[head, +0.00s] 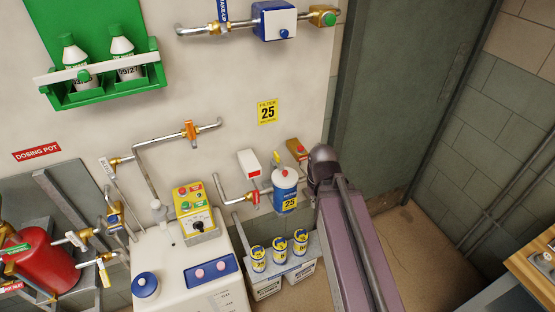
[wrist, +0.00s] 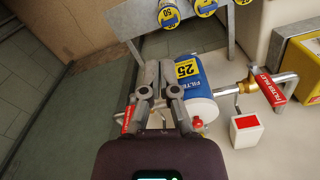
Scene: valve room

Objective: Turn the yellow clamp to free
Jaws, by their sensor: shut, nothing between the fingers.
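A small upright yellow piece (head: 276,158), which looks like the clamp, stands at the top of the blue-and-white filter housing (head: 286,190) marked 25. I cannot pick the clamp out in the wrist view. There the housing (wrist: 199,95) lies just right of my gripper (wrist: 158,66), whose fingers are shut and empty. The fingers pass in front of the housing's left side; I cannot tell whether they touch it. In the head view my own arm hides the fingers.
A red handle (head: 255,198) sits on the pipe left of the housing. Several canisters (head: 279,248) stand below. Floor by the door (head: 400,225) is clear.

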